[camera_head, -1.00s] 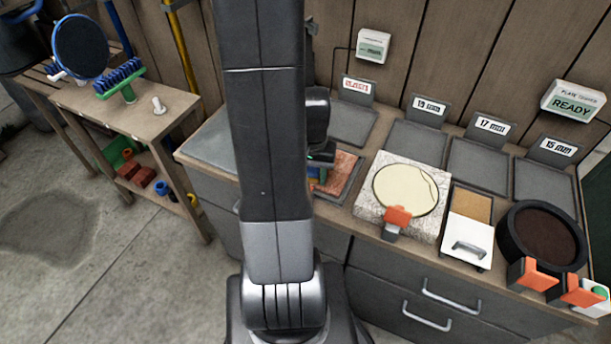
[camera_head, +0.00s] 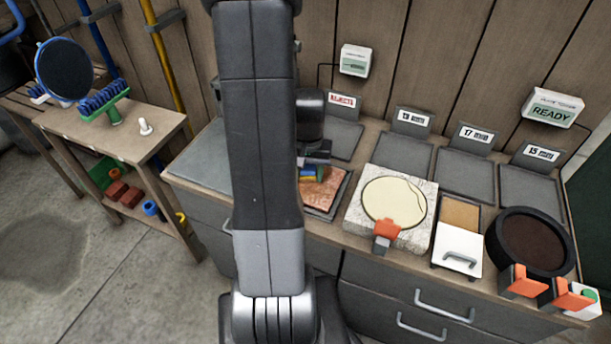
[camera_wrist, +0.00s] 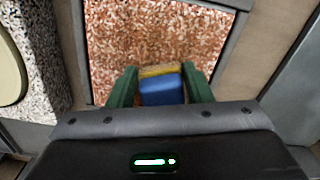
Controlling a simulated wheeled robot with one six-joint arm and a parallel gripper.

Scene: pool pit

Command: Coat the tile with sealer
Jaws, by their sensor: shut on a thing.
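The tile (camera_head: 327,196) is a speckled reddish-brown square in a dark frame on the counter, partly hidden by my arm in the head view. It fills the upper middle of the wrist view (camera_wrist: 160,40). My gripper (camera_wrist: 160,92) has green fingers shut on a blue block (camera_wrist: 163,90) with a yellow layer on its far side. The block is over the tile's near part in the wrist view; I cannot tell whether it touches. In the head view the block shows small and partly hidden, over the tile's back left part.
Right of the tile are a speckled slab (camera_head: 361,224) with a cream disc, a white handled box (camera_head: 458,250) and a round black pan (camera_head: 497,252) with dark brown contents. Numbered grey plates (camera_head: 466,172) line the back. A side table (camera_head: 152,138) stands left.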

